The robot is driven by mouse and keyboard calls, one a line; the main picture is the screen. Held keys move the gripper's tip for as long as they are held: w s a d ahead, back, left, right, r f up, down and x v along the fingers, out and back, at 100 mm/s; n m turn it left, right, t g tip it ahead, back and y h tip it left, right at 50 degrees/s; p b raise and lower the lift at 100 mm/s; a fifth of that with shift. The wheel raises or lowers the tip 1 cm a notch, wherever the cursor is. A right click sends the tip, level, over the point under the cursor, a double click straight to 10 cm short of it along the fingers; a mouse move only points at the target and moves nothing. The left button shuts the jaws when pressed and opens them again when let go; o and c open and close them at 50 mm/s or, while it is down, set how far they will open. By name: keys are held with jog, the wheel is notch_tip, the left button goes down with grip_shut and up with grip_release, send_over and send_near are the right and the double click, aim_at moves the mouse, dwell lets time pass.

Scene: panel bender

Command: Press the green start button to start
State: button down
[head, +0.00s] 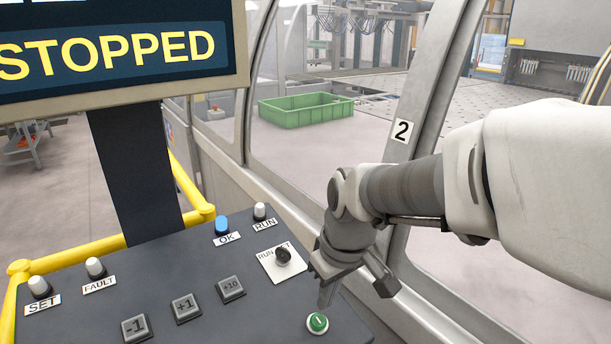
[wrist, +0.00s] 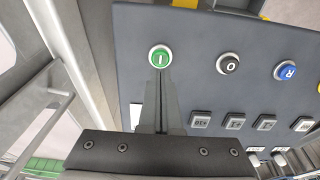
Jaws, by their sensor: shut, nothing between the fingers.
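The green start button (head: 317,323) sits in a pale ring at the lower right of the dark control panel (head: 232,313). In the wrist view the green button (wrist: 160,57) shows a white mark and is largely uncovered. My gripper (head: 325,303) points down just above the button, its fingers shut and empty. In the wrist view the closed fingertips (wrist: 160,74) reach to the button's near edge. I cannot tell whether they touch it. The screen (head: 115,55) above the panel reads STOPPED in yellow.
A RUN/SET selector knob (head: 282,256) stands near my gripper. The wrist view shows a black O button (wrist: 228,63) and a blue R button (wrist: 285,72) beside the green one. Yellow rails (head: 190,190) and the machine's window frame (head: 395,150) border the panel.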

aim_at(319, 319)
jog(key=x, duration=0.5)
jog(key=shift+f, duration=0.1)
